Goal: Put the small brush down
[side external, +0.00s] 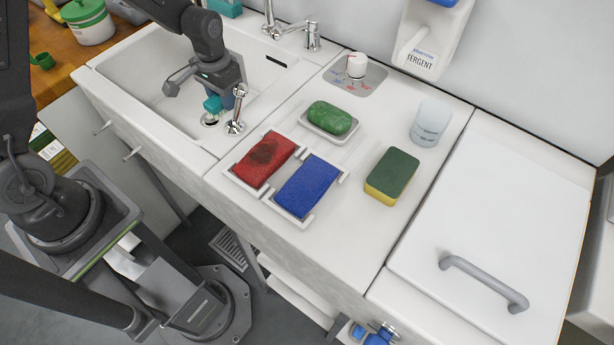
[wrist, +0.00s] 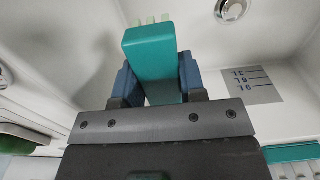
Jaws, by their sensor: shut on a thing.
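A chrome fitting (side external: 237,110) stands by the sink's right edge. A tap (side external: 290,33) rises behind. On the right counter lie a red pad (side external: 265,160), a blue pad (side external: 307,187), green soap (side external: 329,118), a sponge (side external: 391,177) and a cup (side external: 431,123).

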